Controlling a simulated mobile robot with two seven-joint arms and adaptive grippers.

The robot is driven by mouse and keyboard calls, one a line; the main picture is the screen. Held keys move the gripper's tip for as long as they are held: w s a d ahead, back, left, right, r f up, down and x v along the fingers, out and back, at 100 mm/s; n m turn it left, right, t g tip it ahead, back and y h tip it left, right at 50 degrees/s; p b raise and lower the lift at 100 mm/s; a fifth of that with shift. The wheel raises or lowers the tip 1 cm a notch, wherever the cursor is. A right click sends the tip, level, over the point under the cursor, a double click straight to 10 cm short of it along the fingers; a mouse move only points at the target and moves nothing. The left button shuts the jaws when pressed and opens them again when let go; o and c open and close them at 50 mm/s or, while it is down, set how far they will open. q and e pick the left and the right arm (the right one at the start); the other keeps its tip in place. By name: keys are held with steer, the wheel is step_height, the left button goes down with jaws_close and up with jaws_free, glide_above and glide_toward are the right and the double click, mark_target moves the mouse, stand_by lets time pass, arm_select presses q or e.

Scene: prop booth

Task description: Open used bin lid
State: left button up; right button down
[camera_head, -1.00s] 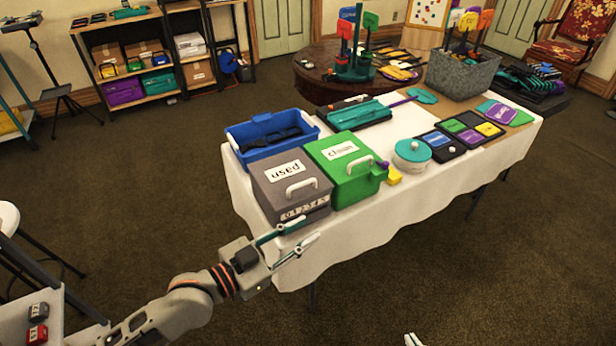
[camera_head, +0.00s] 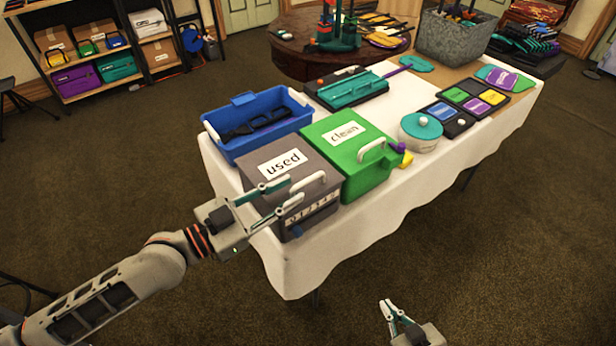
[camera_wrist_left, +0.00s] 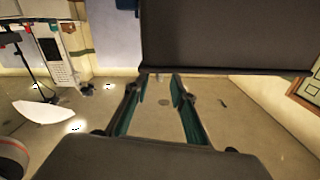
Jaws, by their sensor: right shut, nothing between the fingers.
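The used bin (camera_head: 312,215) is a grey box at the table's near left corner. Its lid (camera_head: 249,169) is down and carries a white "used" label and a pale handle (camera_head: 309,184). My left gripper (camera_head: 296,188) is open and empty, its fingers overlapping the bin's near side by the handle in the head view; I cannot tell whether they touch. In the left wrist view its fingers (camera_wrist_left: 160,86) are apart below a large dark grey surface (camera_wrist_left: 230,36), apparently the bin. My right gripper (camera_head: 386,308) is shut and empty at the bottom, away from the table.
The green "clean" bin (camera_head: 372,176) stands right against the used bin. A blue tub (camera_head: 236,152) is behind it. A white pot with a teal lid (camera_head: 421,132) and trays stand further right. The floor in front of the table is clear.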

mark_target(318, 175)
arm_select(q)
steer(key=p+x, duration=0.1)
steer(key=x, duration=0.6)
steer(key=shift+a, duration=0.1)
steer(key=shift+r, duration=0.1)
jaws_close()
